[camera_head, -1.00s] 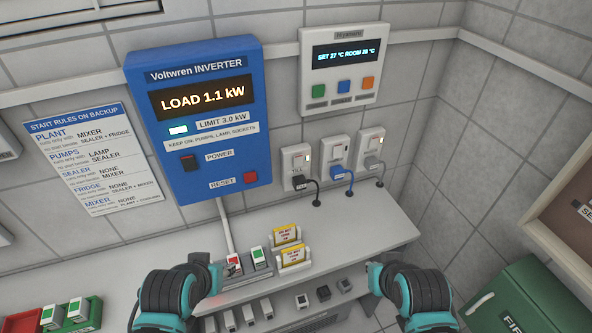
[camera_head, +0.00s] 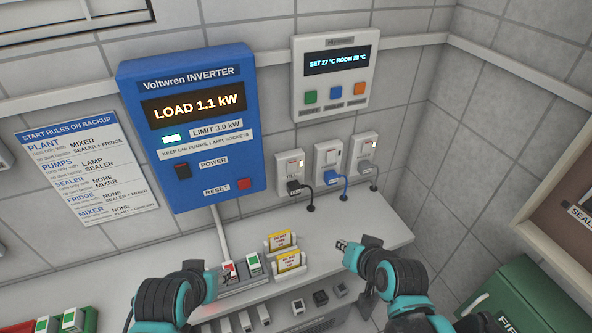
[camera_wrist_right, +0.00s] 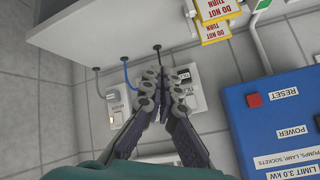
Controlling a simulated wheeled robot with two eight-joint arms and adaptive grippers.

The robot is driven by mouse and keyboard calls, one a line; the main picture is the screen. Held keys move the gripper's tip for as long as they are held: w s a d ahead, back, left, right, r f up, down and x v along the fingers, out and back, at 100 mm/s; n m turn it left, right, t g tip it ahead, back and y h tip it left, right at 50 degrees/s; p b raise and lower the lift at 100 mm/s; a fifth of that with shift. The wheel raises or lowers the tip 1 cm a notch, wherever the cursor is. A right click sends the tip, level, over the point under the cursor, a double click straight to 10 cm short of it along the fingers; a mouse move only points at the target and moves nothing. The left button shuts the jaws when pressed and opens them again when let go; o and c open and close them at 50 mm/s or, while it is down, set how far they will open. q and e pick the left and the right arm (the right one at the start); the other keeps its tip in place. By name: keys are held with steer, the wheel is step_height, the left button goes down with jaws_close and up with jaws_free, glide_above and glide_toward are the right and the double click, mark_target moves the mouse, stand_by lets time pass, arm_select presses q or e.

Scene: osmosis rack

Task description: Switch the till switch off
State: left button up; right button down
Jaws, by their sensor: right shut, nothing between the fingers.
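Three wall sockets sit in a row above the shelf: the left one (camera_head: 290,168) with a black plug, the middle one (camera_head: 328,160) with a blue plug, the right one (camera_head: 366,150) with a grey plug. The left one seems to be the till socket; its label is too small to be sure. My right gripper (camera_head: 342,245) is shut and empty, in front of the sockets and apart from them in the head view. In the right wrist view its fingers (camera_wrist_right: 167,82) partly cover the black-cabled socket (camera_wrist_right: 190,84). My left gripper (camera_head: 213,280) is low at left, fingers unclear.
The blue inverter (camera_head: 192,120) with power and reset switches hangs left of the sockets. A thermostat panel (camera_head: 336,75) is above them. Yellow cards (camera_head: 290,261) and small switches stand on the shelf (camera_head: 385,222). A green cabinet (camera_head: 520,305) is at lower right.

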steer(key=w+a+r+m+t+y, duration=0.1)
steer(key=w+a+m+t, duration=0.2)
steer(key=w+m, duration=0.2)
steer(key=w+a+r+m+t+y+p, duration=0.1)
steer(key=w+a+r+m+t+y, duration=0.1)
steer(key=w+m, duration=0.4)
steer(key=shift+w+a+r+t, duration=0.15)
steer(key=shift+w+a+t, duration=0.1)
steer(key=shift+a+t, duration=0.2)
steer(key=b, duration=0.2)
glide_toward(292, 166)
steer(key=x, duration=0.5)
steer(key=shift+w+f, duration=0.1)
steer(key=shift+f, duration=0.15)
steer(key=shift+w+a+r, duration=0.15)
steer(key=shift+w+a, duration=0.05)
steer(key=shift+w, duration=0.4)
